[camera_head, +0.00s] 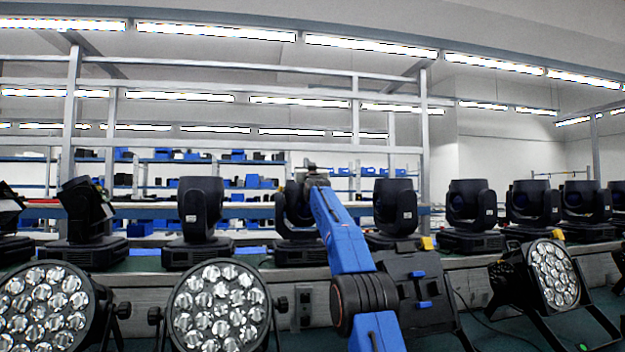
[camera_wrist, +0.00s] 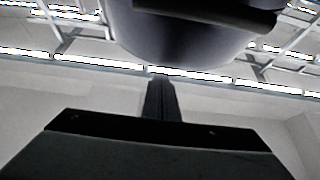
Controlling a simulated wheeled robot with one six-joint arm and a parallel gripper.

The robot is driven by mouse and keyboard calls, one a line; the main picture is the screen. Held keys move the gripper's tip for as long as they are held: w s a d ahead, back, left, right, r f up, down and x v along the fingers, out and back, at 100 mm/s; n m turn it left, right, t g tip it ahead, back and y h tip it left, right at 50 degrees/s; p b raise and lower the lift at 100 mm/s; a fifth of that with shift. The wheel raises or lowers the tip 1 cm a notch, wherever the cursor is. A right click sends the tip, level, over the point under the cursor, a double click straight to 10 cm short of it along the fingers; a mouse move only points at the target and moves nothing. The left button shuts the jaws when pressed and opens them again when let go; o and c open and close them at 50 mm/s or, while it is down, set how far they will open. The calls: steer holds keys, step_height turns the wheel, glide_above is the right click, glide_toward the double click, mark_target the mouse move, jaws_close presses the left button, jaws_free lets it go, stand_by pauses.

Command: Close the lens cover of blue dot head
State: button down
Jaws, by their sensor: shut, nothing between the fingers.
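A row of black moving heads stands on the long bench, and I cannot make out a blue dot or a lens cover on any of them. My gripper (camera_head: 312,166) is raised at the end of my blue arm, in front of or beside the middle head (camera_head: 291,207), which it partly hides. In the wrist view my gripper (camera_wrist: 160,80) is a narrow dark pair of fingers, shut and empty. A dark rounded body (camera_wrist: 185,40) fills the top of that view, just beyond the fingertips. I cannot tell whether they touch.
Neighbouring heads stand left (camera_head: 201,205) and right (camera_head: 395,207). Par cans with clear lenses stand in front, at left (camera_head: 219,305) and right (camera_head: 554,273). A black boxy unit with blue clips (camera_head: 417,285) is right of my arm. Shelves with blue bins (camera_head: 260,183) stand behind.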

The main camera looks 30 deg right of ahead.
steer(key=v, duration=1.6)
steer(key=shift+s+f, duration=0.1)
